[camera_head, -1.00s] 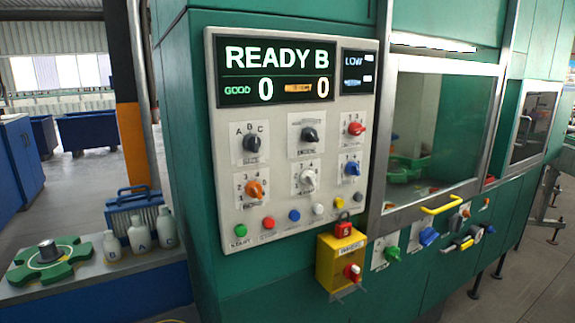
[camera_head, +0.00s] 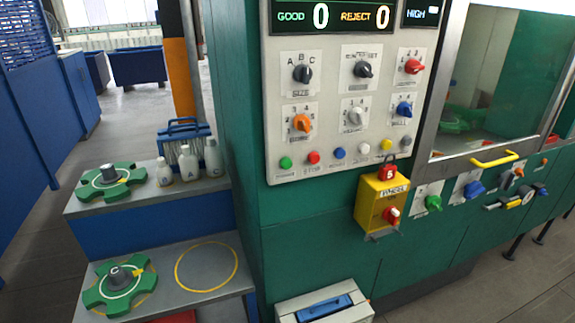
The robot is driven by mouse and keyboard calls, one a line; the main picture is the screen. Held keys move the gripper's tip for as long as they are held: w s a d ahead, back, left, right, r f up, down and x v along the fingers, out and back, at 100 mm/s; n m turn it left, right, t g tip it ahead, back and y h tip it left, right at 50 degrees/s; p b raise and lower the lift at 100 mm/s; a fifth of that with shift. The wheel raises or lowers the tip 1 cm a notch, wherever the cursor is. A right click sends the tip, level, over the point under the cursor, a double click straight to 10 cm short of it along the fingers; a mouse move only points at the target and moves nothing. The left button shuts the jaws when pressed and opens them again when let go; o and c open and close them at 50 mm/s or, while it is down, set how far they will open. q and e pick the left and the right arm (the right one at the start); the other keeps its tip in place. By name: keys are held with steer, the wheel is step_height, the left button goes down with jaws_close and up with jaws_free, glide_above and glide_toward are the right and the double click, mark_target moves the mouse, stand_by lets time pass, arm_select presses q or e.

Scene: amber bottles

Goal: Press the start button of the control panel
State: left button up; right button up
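The control panel (camera_head: 335,150) is a pale plate on the front of a green machine. Its screen (camera_head: 335,16) reads GOOD 0 and REJECT 0, with HIGH in a smaller screen at right; the top is cut off. A green button (camera_head: 286,163) sits at the left end of the bottom button row; its label is too small to read here. A red button (camera_head: 314,157), a blue one, a white one, a yellow one and a grey one follow to its right. Neither of my grippers shows in the view.
A yellow box (camera_head: 381,200) with a red padlock (camera_head: 388,172) hangs below the panel. Shelves at left hold green star-shaped parts (camera_head: 112,181) and several bottles (camera_head: 190,160). A grey case (camera_head: 325,303) with a blue handle stands low in front.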

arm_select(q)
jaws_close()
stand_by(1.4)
